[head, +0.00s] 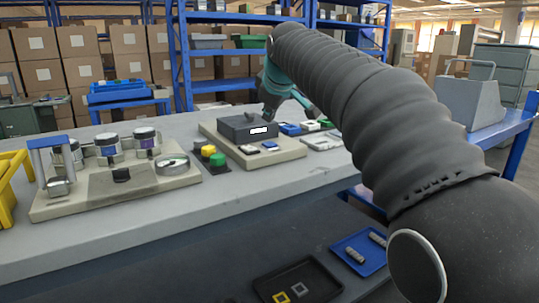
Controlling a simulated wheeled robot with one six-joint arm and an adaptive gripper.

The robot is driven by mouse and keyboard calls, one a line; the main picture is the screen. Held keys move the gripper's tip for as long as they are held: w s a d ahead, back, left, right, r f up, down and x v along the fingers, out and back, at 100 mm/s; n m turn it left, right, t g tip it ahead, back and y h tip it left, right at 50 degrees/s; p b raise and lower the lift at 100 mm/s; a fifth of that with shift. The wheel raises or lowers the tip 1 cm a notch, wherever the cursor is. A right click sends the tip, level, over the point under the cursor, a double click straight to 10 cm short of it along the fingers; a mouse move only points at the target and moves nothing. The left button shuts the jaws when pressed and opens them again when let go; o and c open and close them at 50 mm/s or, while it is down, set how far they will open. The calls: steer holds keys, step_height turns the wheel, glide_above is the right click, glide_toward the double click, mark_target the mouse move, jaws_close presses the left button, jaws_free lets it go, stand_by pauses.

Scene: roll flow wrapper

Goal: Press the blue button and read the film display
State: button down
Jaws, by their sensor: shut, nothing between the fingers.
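A dark box (240,127) with a small white display (258,131) sits on a beige base plate (275,159) in the middle of the bench. The display's text is too small to read. A small blue button (269,145) lies on the plate in front of the box, to the right of a white-topped one (249,150). A larger blue piece (290,129) is right of the box. My teal gripper (268,115) is shut and empty, pointing down over the back of the box. I cannot tell whether its tip touches the box.
Green and yellow buttons (213,155) stand left of the box. A grey console (472,101) stands at right. Trays (298,287) lie on the lower shelf.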

mark_target(270, 144)
steer(key=shift+f+b, duration=1.25)
steer(key=shift+f, duration=0.8)
steer(key=shift+f, duration=0.15)
steer(key=shift+f, duration=0.3)
steer(key=shift+f+b, duration=0.45)
steer(key=shift+b, duration=0.05)
stand_by(0.4)
stand_by(0.4)
steer(key=shift+r+p, duration=0.9)
steer(key=shift+p, duration=0.05)
step_height(270, 144, up, 5)
steer(key=p, duration=0.5)
